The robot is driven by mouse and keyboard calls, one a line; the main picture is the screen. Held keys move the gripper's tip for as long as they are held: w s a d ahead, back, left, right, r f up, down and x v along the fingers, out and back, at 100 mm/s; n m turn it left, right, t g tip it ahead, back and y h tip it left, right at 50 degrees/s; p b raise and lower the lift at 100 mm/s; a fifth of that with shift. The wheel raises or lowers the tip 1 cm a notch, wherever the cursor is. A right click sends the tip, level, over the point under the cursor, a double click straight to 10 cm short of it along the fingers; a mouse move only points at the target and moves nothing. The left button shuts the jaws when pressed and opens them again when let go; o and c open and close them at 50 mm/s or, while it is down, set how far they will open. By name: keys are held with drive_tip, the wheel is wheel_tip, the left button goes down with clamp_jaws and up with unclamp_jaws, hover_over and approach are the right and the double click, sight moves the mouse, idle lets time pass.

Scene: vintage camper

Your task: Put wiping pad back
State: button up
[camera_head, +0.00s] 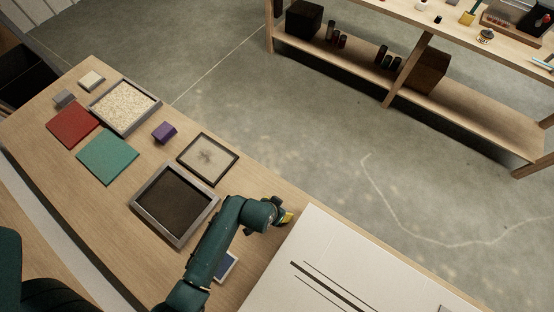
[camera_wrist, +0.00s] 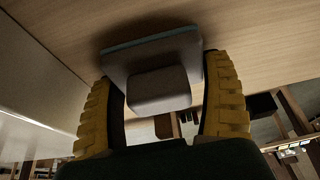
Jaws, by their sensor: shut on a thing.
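The wiping pad appears to be the grey block with a grip on a wider base with a teal edge (camera_wrist: 158,88) in the wrist view. My gripper (camera_wrist: 160,72) has its yellow fingers on both sides of the pad and is shut on it. The base is close to the wooden table; I cannot tell whether it touches. In the head view my gripper (camera_head: 285,217) is by the table's far edge, beside the white board (camera_head: 350,272). The pad is hidden there behind my arm.
The wooden table (camera_head: 140,232) holds a dark tray (camera_head: 172,204), a framed panel (camera_head: 208,158), a purple block (camera_head: 164,132), a speckled tray (camera_head: 124,106), teal (camera_head: 108,157) and red (camera_head: 74,126) squares, and grey (camera_head: 64,98) and cream (camera_head: 91,81) blocks. A blue-centred card (camera_head: 224,266) lies beside my arm.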

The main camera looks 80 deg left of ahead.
drive_tip(key=shift+f, duration=0.1)
drive_tip(key=o, duration=1)
drive_tip(key=shift+o, duration=0.2)
drive_tip(key=p+v, duration=0.1)
drive_tip(key=v, duration=1.1)
